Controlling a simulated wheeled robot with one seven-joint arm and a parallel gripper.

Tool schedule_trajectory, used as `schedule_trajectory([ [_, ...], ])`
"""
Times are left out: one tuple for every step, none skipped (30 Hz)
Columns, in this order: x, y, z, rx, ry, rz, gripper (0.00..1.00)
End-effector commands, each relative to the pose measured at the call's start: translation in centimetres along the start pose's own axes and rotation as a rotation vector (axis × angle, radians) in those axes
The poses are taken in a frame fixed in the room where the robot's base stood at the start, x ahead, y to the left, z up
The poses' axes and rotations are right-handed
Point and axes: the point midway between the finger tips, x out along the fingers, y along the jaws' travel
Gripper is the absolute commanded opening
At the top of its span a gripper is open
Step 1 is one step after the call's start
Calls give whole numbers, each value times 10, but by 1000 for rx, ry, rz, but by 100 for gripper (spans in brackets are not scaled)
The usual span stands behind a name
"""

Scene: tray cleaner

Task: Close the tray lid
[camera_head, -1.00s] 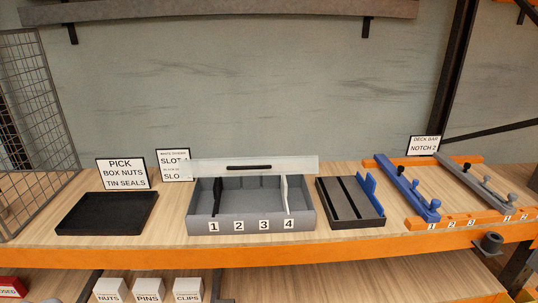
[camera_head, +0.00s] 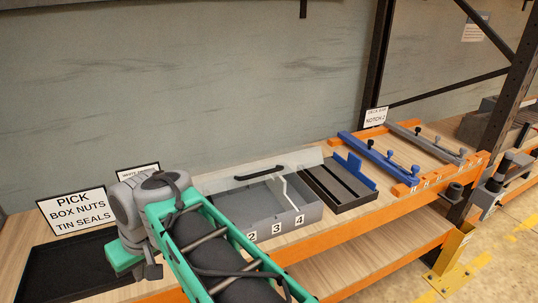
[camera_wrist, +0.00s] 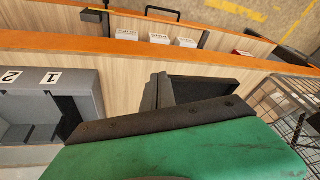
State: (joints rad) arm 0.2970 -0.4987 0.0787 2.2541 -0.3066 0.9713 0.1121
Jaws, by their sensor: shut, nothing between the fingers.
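The grey tray (camera_head: 303,217) is a box with numbered slots on the shelf. Its see-through lid (camera_head: 307,160), with a dark handle (camera_head: 262,172), stands raised along the back edge, so the lid is open. My arm hides the tray's left end in the head view. In the wrist view the tray (camera_wrist: 82,83) lies at the left, with labels 1 and 2 in sight. My gripper (camera_wrist: 160,88) is shut and empty, to the side of the tray and over the shelf near the black bin. Its fingertips are hidden in the head view.
A black bin (camera_head: 60,278) lies left of the tray, below a pick sign (camera_head: 76,212). A dark rack with a blue bar (camera_head: 354,170) stands close at the tray's right. Blue and grey bar fixtures (camera_head: 378,158) are further right. A wire basket (camera_wrist: 283,105) shows in the wrist view.

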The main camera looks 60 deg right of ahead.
Motion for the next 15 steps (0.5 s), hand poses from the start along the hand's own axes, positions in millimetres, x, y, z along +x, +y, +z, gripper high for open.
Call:
schedule_trajectory([
  [-38,29,-33,71,42,2,0],
  [-57,46,-48,104,66,2,0],
  [-83,70,-63,142,93,8,0],
  [-103,90,-72,170,114,17,0],
  [-124,110,-78,193,132,30,0],
  [-152,138,-83,222,154,51,0],
  [-172,159,-83,243,166,71,0],
  [-192,179,-81,262,178,93,0],
  [-217,204,-74,283,186,125,0],
  [-234,220,-68,297,191,149,0],
  [-249,235,-60,310,192,173,0],
  [-267,251,-49,323,192,203,0],
  [-278,261,-42,332,191,222,0],
  [-287,269,-35,339,188,239,0],
  [-296,276,-27,345,185,257,0],
])
